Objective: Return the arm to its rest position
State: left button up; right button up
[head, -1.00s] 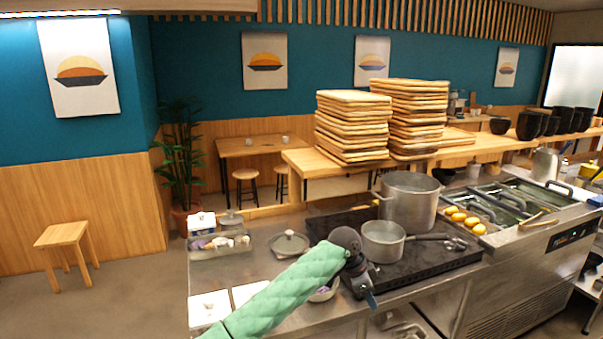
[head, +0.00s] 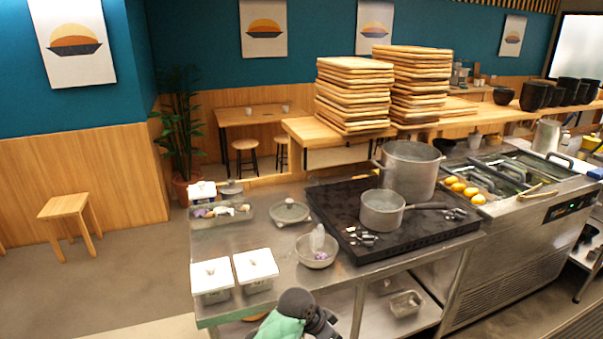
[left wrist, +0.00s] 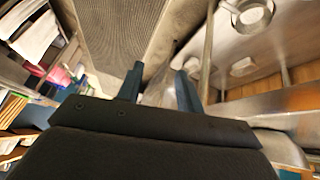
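The fingers there are cut off by the picture edge. In the left wrist view my left gripper (left wrist: 158,84) has its two blue-grey fingers apart with nothing between them. Below them is the dark gripper body. My right arm and gripper are in no view.
The steel counter (head: 225,308) holds two white-lidded containers (head: 257,265), a bowl (head: 317,252), a lid (head: 290,211) and a tray (head: 204,219). Pots (head: 410,168) stand on the black stove (head: 433,226).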

pick_arm(q)
jog(key=s+a+f+n+t+y, duration=0.1)
jog(key=s+a+f+n+y, duration=0.15)
jog(key=s+a, duration=0.75)
jog(key=s+a+f+n+y, duration=0.15)
jog(key=s+a+n, duration=0.25)
jog(key=s+a, duration=0.55)
jog(key=s+a+f+n+t+y, duration=0.1)
jog(key=s+a+n+y, duration=0.15)
jog(key=s+a, duration=0.7)
notch_tip(320, 180, down, 23)
jog(key=w+g, duration=0.1)
jog(key=w, duration=0.2)
jog(key=s+f, duration=0.4)
jog(key=f, duration=0.8)
jog(key=s+f+g, duration=0.1)
jog(key=s+f, duration=0.3)
jog(key=f, duration=0.9)
jog(key=shift+s+d+n+h, duration=0.3)
jog(key=shift+s+d+h, duration=0.05)
jog(key=shift+s+d, duration=0.1)
